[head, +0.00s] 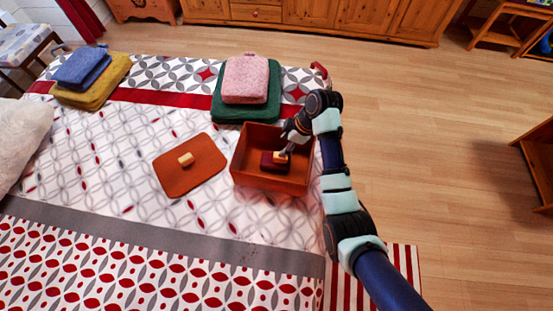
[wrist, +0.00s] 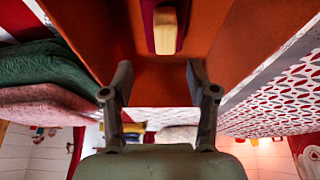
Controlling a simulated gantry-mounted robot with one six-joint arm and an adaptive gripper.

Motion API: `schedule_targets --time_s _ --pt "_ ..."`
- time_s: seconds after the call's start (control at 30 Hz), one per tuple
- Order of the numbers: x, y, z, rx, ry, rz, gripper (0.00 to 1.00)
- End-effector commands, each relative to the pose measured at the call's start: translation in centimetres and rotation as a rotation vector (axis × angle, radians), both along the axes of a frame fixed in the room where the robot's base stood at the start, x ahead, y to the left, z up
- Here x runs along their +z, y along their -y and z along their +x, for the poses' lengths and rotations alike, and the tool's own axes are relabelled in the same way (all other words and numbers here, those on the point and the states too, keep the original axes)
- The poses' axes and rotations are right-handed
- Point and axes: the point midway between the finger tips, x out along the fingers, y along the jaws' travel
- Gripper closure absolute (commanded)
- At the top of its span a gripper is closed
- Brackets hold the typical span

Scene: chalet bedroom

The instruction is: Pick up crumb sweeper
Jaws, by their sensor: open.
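The crumb sweeper (head: 268,163) is a dark red block with a pale wooden grip on top. It lies inside an open orange-brown box (head: 258,181) on the bed. My gripper (head: 285,152) reaches down into the box from the right, close above the sweeper, and partly covers it in the head view. In the wrist view the sweeper's wooden grip (wrist: 165,32) shows at the top centre, beyond the tips of my gripper (wrist: 159,72). The two fingers are apart with nothing between them. I cannot tell whether they touch the sweeper.
The box walls surround my gripper closely. A flat orange-brown lid (head: 205,157) with a wooden knob lies left of the box. Green (head: 232,107) and pink (head: 246,80) folded towels lie behind it. Blue and yellow towels (head: 90,86) lie at the far left. Open floor is at the right.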

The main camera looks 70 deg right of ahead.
Motion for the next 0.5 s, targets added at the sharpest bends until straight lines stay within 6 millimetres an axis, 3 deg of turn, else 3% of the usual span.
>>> schedule_targets --time_s 0.17,0.37,0.5 --pt "-2.2 -0.3 0.8 -0.001 -0.002 0.000 0.42" --pt "-3.0 -0.5 1.1 -0.001 -0.002 -0.001 0.42" --pt "-5.3 -1.2 1.7 -0.001 -0.002 0.001 0.42"
